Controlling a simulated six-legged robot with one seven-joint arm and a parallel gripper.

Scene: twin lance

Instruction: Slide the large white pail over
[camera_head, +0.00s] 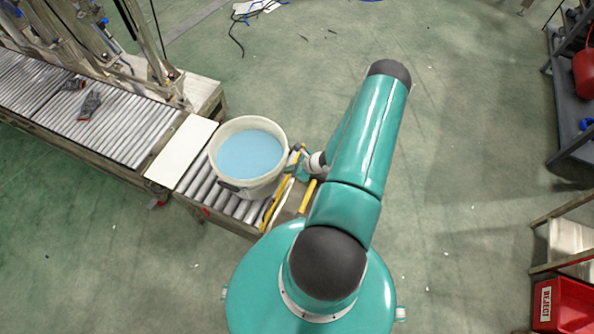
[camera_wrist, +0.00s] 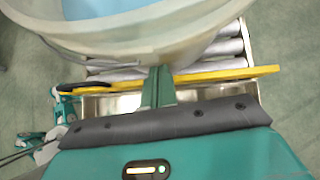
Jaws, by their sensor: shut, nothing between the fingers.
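The large white pail (camera_head: 218,160) stands upright on the metal rollers near the end of the conveyor, with a flat light-blue surface inside it. A dark grip (camera_head: 232,187) shows on its lower front side. In the wrist view the pail's pale wall (camera_wrist: 185,45) fills the top. My gripper (camera_wrist: 160,75) is shut and empty, its teal fingers together and pointing at the pail's side. The fingertips are at or very near the wall; I cannot tell if they touch. In the head view my gripper (camera_head: 294,164) is right of the pail, partly hidden by my arm.
The roller conveyor (camera_head: 95,115) runs to the upper left, with a white plate (camera_head: 181,150) left of the pail. Dark gloves (camera_head: 90,104) lie on it. A yellow bar (camera_wrist: 225,75) crosses the conveyor end. A red REJECT bin (camera_head: 565,305) stands lower right. Green floor is open beyond my arm.

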